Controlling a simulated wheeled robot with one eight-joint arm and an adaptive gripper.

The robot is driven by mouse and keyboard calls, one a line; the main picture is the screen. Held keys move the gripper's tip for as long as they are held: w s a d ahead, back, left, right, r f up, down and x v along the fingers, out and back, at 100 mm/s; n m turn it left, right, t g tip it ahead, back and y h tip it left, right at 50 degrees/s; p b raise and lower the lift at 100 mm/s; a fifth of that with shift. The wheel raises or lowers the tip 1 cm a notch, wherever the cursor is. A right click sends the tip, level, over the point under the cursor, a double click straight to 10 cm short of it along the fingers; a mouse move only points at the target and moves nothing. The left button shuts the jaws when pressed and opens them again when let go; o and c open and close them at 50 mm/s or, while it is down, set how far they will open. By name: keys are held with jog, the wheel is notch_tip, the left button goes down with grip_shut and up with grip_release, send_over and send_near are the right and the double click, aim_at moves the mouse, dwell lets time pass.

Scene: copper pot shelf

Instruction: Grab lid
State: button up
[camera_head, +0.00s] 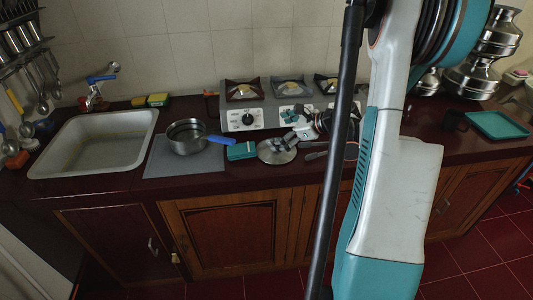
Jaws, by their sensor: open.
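A round metal lid (268,157) lies on the dark red counter, between a small teal box and a dark flat utensil. My gripper (282,143) is open over the lid, with its dark fingers close above the lid's middle. The fingers hide the lid's centre and any knob there. I cannot tell whether they touch the lid. A metal pot (186,138) with a blue handle stands on a grey mat to the left.
The teal box (241,151) sits just left of the lid. A gas stove (242,116) stands behind it. A sink (60,165) is at the left. A teal tray (497,125) and stacked metal pots (492,50) are at the right. My arm hides part of the counter.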

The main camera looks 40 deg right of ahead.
aim_at(289, 156)
jog(key=s+d+f+m, duration=0.1)
jog(key=s+d+f, duration=0.1)
jog(key=s+d+f+m+t+b, duration=0.1)
jog(key=s+d+f, duration=0.1)
jog(key=s+d+f+m+h, duration=0.1)
jog(key=s+d+f+m, duration=0.1)
jog(key=d, duration=0.1)
jog(key=shift+s+f+t+b, duration=0.25)
jog(key=shift+f+t+b, duration=0.05)
jog(key=shift+t+b, duration=0.1)
jog(key=shift+f, duration=0.2)
jog(key=b+x, duration=0.2)
jog(key=x, duration=0.5)
jog(key=shift+w, duration=0.1)
jog(key=shift+w+d+r+b+x, duration=0.15)
jog(key=shift+b+x, duration=0.3)
jog(key=shift+x, duration=0.6)
jog(key=shift+r+b+x, duration=0.15)
jog(key=shift+b+x, duration=0.25)
jog(key=shift+x, duration=0.65)
jog(key=shift+w+d+r+b+x, duration=0.1)
jog(key=shift+b+x, duration=0.35)
jog(key=shift+x, duration=0.55)
jog(key=shift+s+a, duration=0.1)
jog(key=shift+s, duration=0.1)
jog(key=c, duration=2.4)
